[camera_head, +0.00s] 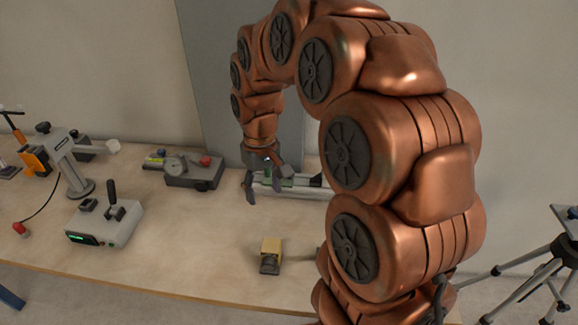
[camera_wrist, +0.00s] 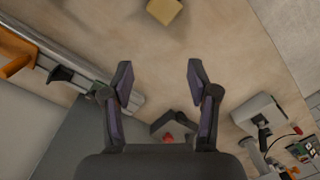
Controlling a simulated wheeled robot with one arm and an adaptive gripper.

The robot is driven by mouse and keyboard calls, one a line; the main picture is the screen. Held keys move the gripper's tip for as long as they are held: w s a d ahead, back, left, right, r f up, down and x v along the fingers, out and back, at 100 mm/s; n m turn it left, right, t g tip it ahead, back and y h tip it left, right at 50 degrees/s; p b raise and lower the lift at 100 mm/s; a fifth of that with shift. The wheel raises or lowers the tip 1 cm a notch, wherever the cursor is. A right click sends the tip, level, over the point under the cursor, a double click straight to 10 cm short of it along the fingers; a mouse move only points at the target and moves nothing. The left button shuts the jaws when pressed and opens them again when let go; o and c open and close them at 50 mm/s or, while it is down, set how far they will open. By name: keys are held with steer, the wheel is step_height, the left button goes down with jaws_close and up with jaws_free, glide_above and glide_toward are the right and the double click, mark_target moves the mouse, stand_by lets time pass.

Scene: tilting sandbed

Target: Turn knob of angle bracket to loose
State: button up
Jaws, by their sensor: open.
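My gripper (camera_head: 266,184) is open and empty above the back of the table, near a long grey rail (camera_head: 298,189). In the wrist view my gripper (camera_wrist: 159,72) has its two fingers spread, with bare table between the tips. The rail (camera_wrist: 42,45) also shows at upper left there, with a black knob (camera_wrist: 61,74) and an orange part (camera_wrist: 14,66) on it, left of the fingers. I cannot tell for sure which part is the angle bracket; the rail's right part is hidden behind my arm in the head view.
A grey device with a dial and red knob (camera_head: 196,170) stands left of my gripper. A control box (camera_head: 104,222) with a lever is at front left, a tilting stand (camera_head: 74,170) behind it. A yellow block (camera_head: 271,249) sits near the front edge. The middle table is clear.

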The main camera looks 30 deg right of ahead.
steer(key=shift+m+t, duration=0.3)
steer(key=shift+m, duration=0.4)
steer(key=w+d+f+p, duration=0.1)
steer(key=w+d+f, duration=0.1)
steer(key=w+d, duration=0.3)
steer(key=w+d+f+p, duration=0.1)
steer(key=w+d, duration=0.3)
steer(key=d, duration=0.2)
steer(key=w+d+f+p, duration=0.1)
steer(key=w+d+f, duration=0.1)
steer(key=w+d, duration=0.3)
steer(key=shift+w+d+f, duration=0.2)
steer(key=shift+w+f, duration=0.1)
steer(key=shift+w+d+f, duration=0.2)
steer(key=shift+d+f, duration=0.1)
steer(key=shift+d, duration=0.15)
steer(key=shift+f+p, duration=1.55)
steer(key=shift+f, duration=2.3)
jaws_close()
